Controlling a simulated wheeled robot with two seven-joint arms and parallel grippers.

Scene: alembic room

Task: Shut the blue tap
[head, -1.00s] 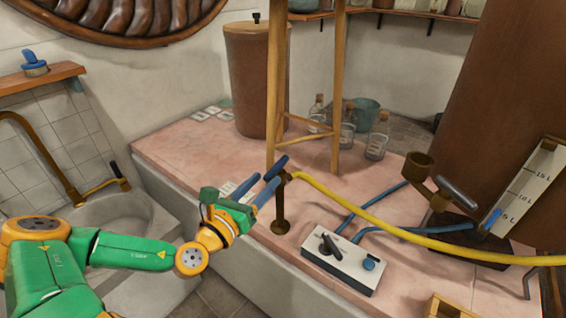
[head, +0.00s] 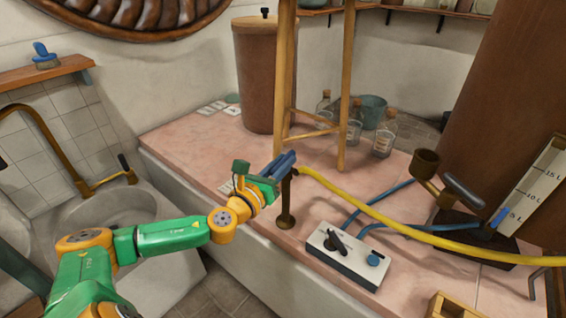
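The blue tap (head: 286,205) is a brown upright post on the pink counter, with a blue lever at its top and a yellow hose (head: 390,222) leading right from it. My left gripper (head: 282,165) is at the top of the tap, with its blue fingers at the lever. The fingers and lever overlap and have similar colours, so I cannot tell whether the gripper is closed on the lever. My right gripper is not in view.
A white control box (head: 345,262) with a black lever and blue knob stands right of the tap. A wooden stand (head: 345,90) and glass bottles (head: 384,138) are behind. A brass-piped basin (head: 100,205) is at left. A large brown tank (head: 490,110) fills the right.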

